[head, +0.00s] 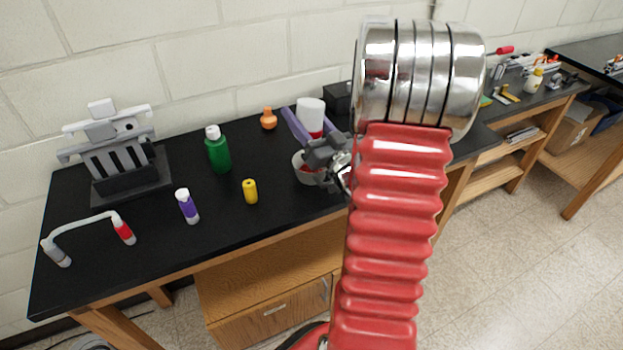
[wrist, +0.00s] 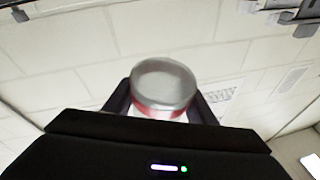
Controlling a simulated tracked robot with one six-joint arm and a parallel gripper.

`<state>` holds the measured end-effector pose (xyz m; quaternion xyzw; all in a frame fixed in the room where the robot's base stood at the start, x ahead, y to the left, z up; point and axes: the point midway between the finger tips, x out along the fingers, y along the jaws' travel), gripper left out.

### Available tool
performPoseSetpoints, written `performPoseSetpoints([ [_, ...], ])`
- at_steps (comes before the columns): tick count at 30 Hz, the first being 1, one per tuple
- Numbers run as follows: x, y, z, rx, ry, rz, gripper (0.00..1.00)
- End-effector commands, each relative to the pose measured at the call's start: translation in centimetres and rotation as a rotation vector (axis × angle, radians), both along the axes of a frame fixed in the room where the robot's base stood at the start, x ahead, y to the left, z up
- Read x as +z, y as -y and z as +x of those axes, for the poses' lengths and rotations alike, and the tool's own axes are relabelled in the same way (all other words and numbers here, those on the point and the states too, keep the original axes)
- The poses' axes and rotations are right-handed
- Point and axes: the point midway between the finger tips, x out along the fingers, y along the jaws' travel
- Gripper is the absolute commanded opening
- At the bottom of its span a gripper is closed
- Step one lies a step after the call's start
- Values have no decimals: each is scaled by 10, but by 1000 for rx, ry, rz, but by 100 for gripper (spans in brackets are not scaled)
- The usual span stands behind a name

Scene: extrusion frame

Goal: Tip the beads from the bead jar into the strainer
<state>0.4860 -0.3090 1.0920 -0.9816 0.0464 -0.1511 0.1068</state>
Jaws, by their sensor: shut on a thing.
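My gripper (head: 307,120) is shut on the bead jar (head: 311,110), one finger on either side. The jar is whitish at the top with red lower down. In the wrist view the jar (wrist: 164,84) shows a pale round end towards the camera and a red band below it. I cannot tell which way its mouth faces. The strainer (head: 298,164) is a pale round bowl on the black bench, just below the gripper. Some red shows inside it; I cannot tell whether this is beads. My wrist hides part of the strainer.
A green bottle (head: 218,152), an orange bottle (head: 268,119), a yellow cylinder (head: 250,191) and a purple tube (head: 187,207) stand to the left. A grey rack (head: 108,150) and a curved handle piece (head: 85,224) are farther left. A black box (head: 338,98) is behind.

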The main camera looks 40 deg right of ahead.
Motion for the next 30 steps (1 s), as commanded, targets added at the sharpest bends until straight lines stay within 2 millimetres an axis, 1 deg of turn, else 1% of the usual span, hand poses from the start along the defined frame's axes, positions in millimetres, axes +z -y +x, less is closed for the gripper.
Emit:
performPoseSetpoints([
  [5,-1,0,0,0,-1,2,28],
  [7,-10,1,1,0,-12,29,28],
  [13,-46,7,3,0,-56,143,28],
  [20,-60,14,6,0,-112,290,28],
  [23,-58,17,7,1,-131,342,28],
  [30,-59,17,7,0,-135,352,28],
])
